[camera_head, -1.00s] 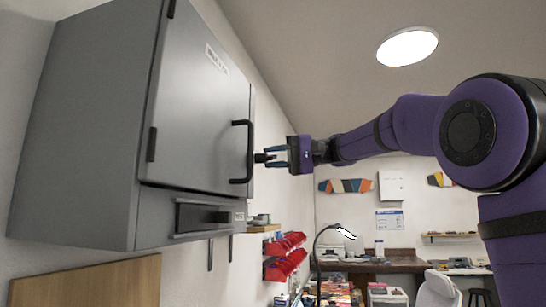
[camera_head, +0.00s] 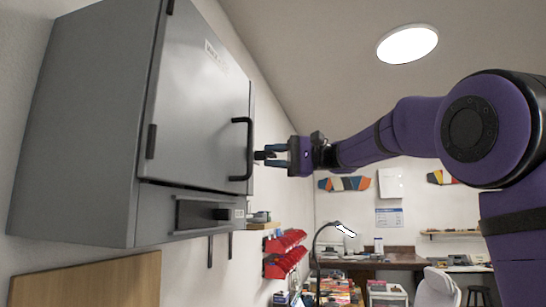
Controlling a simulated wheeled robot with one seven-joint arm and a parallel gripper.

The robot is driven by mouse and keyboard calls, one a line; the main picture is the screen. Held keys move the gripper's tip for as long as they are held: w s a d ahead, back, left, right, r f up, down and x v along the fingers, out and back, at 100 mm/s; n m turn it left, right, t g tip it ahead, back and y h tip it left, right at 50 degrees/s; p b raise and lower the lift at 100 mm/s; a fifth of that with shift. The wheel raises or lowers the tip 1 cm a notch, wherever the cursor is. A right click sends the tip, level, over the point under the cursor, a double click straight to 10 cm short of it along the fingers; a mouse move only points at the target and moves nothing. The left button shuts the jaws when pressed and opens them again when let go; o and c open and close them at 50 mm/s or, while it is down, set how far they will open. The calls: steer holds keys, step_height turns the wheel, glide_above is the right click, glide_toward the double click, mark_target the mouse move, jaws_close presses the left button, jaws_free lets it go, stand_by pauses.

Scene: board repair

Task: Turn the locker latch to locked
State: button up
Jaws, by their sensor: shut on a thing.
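The grey locker (camera_head: 80,130) hangs on the left wall, its door (camera_head: 200,110) shut or nearly so. A black bar handle (camera_head: 250,150) stands upright on the door's right side. The small dark latch (camera_head: 262,155) shows just right of the handle, at the door's edge. My gripper (camera_head: 272,155) reaches in from the right with its fingers pointing left, and is shut on the latch. The fingers hide part of the latch, so its turn angle is hard to tell.
Below the door is a panel with a dark recessed strip (camera_head: 195,213). A wooden board (camera_head: 90,285) stands below the locker. Red bins (camera_head: 285,252) hang on the wall beyond. A desk with a lamp (camera_head: 335,228) is at the back. The air right of the locker is open around my arm.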

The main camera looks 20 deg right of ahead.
steer(key=o, duration=0.6)
steer(key=shift+d, duration=0.15)
steer(key=v, duration=1)
steer(key=shift+d, duration=0.3)
steer(key=s+a+f+m+h, duration=0.1)
steer(key=s+a+f+h, duration=0.35)
steer(key=s+f, duration=0.4)
steer(key=s+a+f+m+h, duration=0.1)
steer(key=s+a+f+h, duration=0.35)
steer(key=f, duration=0.65)
steer(key=s+d+f+n+h, duration=0.2)
steer(key=s+f+h, duration=0.2)
steer(key=s+f, duration=0.3)
steer(key=s+d+f+n+h, duration=0.2)
steer(key=s+f+h, duration=0.2)
steer(key=s+f, duration=0.3)
step_height(320, 180, down, 2)
steer(key=shift+s+d+f+n+t, duration=0.2)
steer(key=shift+s+d+n+t, duration=0.15)
steer(key=shift+s+n+t, duration=0.05)
